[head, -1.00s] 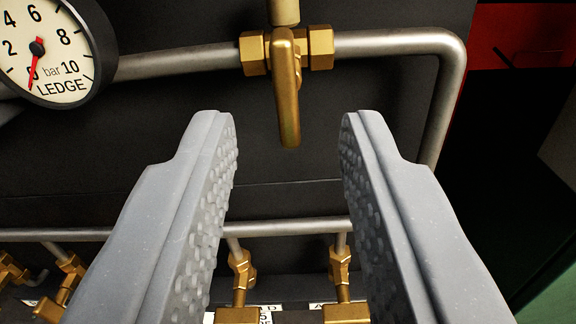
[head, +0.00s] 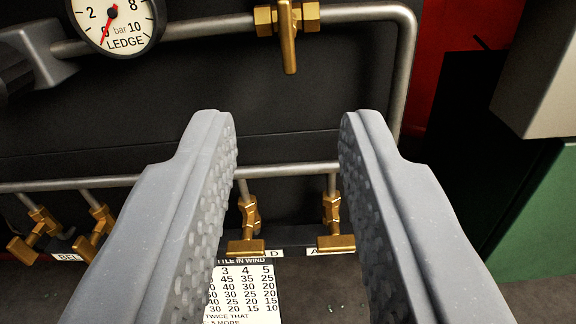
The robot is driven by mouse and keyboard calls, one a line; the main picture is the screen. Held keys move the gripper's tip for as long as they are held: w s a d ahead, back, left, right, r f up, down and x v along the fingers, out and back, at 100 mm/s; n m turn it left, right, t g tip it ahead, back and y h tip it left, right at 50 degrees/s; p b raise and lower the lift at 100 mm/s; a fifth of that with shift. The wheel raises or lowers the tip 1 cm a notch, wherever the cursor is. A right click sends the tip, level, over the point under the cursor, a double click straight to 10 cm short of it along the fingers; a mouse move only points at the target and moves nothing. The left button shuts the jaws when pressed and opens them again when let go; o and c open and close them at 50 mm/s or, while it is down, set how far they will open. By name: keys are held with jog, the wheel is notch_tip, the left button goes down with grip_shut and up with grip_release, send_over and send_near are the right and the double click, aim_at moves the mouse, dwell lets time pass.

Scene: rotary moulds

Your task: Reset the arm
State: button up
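My gripper (head: 283,120) is open, with its two grey fingers wide apart and nothing between the tips. Beyond and above the tips, a brass valve (head: 288,30) sits on the upper grey pipe, its handle hanging down. The fingers are apart from it. Lower down, between and behind the fingers, two small brass valves (head: 248,220) (head: 333,218) hang from a thinner pipe.
A round gauge (head: 116,22) marked LEDGE shows its red needle near 0 at upper left. More brass valves (head: 38,230) hang at lower left. A printed number card (head: 245,292) lies below. A grey box (head: 545,85) and a green panel (head: 525,205) stand at right.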

jog(key=a+r+g+h, duration=0.1)
jog(key=a+r, duration=0.1)
jog(key=r, duration=1.3)
jog(key=a+r+h, duration=0.1)
jog(key=a+r, duration=0.1)
jog(key=r, duration=1.4)
jog(key=s+a+r, duration=0.3)
jog(key=s+r, duration=0.1)
jog(key=r, duration=0.5)
jog(key=s+a+r, duration=0.3)
jog(key=s+r, duration=0.1)
jog(key=r, duration=0.5)
jog(key=s+a+r, duration=0.3)
jog(key=s+r, duration=0.2)
jog(key=s, duration=0.4)
jog(key=s+a+r+g+y, duration=0.1)
jog(key=s+a+r, duration=0.3)
jog(key=s, duration=0.5)
jog(key=s+a+r+n+y, duration=0.1)
jog(key=s+a+r, duration=0.3)
jog(key=s+r, duration=0.4)
jog(key=shift+s+g, duration=0.3)
jog(key=shift+s, duration=0.6)
jog(key=shift+s, duration=0.1)
